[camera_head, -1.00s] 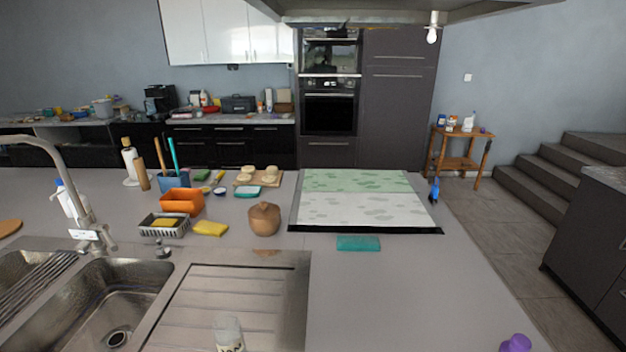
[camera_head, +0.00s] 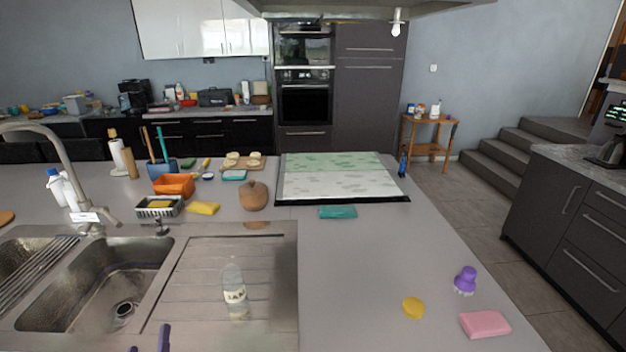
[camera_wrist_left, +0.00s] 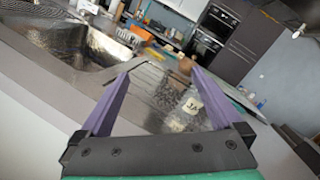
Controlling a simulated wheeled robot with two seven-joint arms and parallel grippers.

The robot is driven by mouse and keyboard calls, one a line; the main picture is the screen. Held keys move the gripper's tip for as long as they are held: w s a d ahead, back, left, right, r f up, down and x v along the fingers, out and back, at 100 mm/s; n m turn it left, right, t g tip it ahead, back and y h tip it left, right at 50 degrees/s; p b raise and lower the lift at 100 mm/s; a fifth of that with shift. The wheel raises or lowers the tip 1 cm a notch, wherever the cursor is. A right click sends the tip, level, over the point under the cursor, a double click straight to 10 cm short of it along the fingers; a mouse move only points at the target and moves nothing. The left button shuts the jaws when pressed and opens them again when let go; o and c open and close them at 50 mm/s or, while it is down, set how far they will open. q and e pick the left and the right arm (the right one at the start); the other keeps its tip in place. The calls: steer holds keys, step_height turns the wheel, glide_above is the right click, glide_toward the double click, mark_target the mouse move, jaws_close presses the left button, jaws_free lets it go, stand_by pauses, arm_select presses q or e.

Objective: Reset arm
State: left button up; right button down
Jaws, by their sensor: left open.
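My left gripper (camera_head: 149,343) shows only its purple fingertips at the bottom edge of the head view. In the left wrist view, its two purple fingers (camera_wrist_left: 158,72) are spread apart with nothing between them. The clear bottle with a white label (camera_head: 235,292) stands on the ribbed drainboard, right of and beyond these fingertips. In the left wrist view the bottle (camera_wrist_left: 190,104) shows beside the right-hand finger, partly hidden by it. My right gripper is in neither view.
The sink basin (camera_head: 95,285) and tap (camera_head: 70,165) lie at left. A brown pot (camera_head: 254,196), orange container (camera_head: 174,185) and yellow sponge (camera_head: 203,208) stand farther back. A purple-handled brush (camera_head: 466,280), yellow sponge (camera_head: 413,308) and pink sponge (camera_head: 485,324) lie at right. The counter's middle is clear.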

arm_select(q)
steer(key=s+a+f+n+g+y, duration=0.25)
steer(key=n+g, duration=0.25)
steer(key=n, duration=0.4)
steer(key=s+a+f+n+g+y, duration=0.1)
steer(key=s+a+f+n+g, duration=0.25)
steer(key=n+g, duration=0.4)
steer(key=s+d+f+n+g+h, duration=0.1)
steer(key=d+f+n+h, duration=0.1)
steer(key=d+n+h, duration=0.4)
steer(key=s+d+f+n+g+h, duration=0.1)
steer(key=s+d+f+h, duration=0.2)
steer(key=d, duration=0.5)
step_height(320, 180, down, 26)
steer(key=s+g+b, duration=0.1)
steer(key=s, duration=0.1)
steer(key=s+a+f+g, duration=0.1)
steer(key=s+a+f, duration=0.2)
steer(key=s+f, duration=1)
steer(key=s, duration=0.3)
steer(key=shift+a+f+b, duration=0.15)
steer(key=shift+f+b, duration=0.15)
steer(key=shift+b, duration=0.1)
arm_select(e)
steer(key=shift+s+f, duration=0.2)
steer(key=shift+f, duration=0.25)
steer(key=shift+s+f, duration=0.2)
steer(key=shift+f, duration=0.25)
